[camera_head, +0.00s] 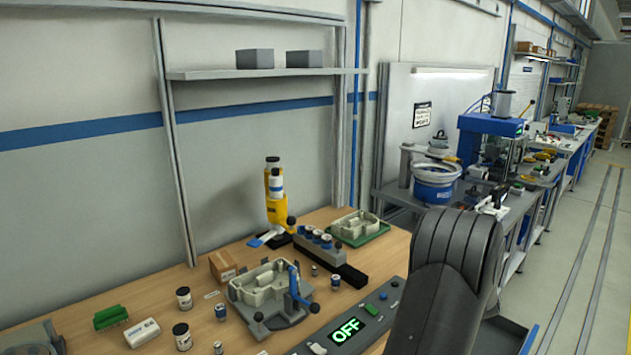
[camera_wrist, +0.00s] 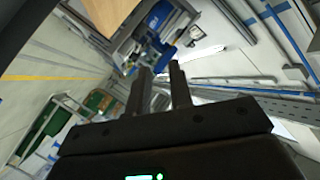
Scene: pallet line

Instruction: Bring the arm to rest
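My gripper (camera_wrist: 163,82) shows in the wrist view, with its two dark fingers standing apart and nothing between them. The wrist view is tilted, looking out over the floor and the blue machinery. In the head view a thick dark link of my arm rises at the lower right, in front of the table's right end. My gripper cannot be made out in the head view.
The wooden table (camera_head: 130,300) holds a grey fixture (camera_head: 268,290), a yellow tool (camera_head: 277,195), a green-based tray (camera_head: 357,228), a cardboard box (camera_head: 223,266) and a panel reading OFF (camera_head: 347,330). A blue bowl feeder (camera_head: 434,183) stands behind. The aisle floor (camera_head: 575,250) at right is clear.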

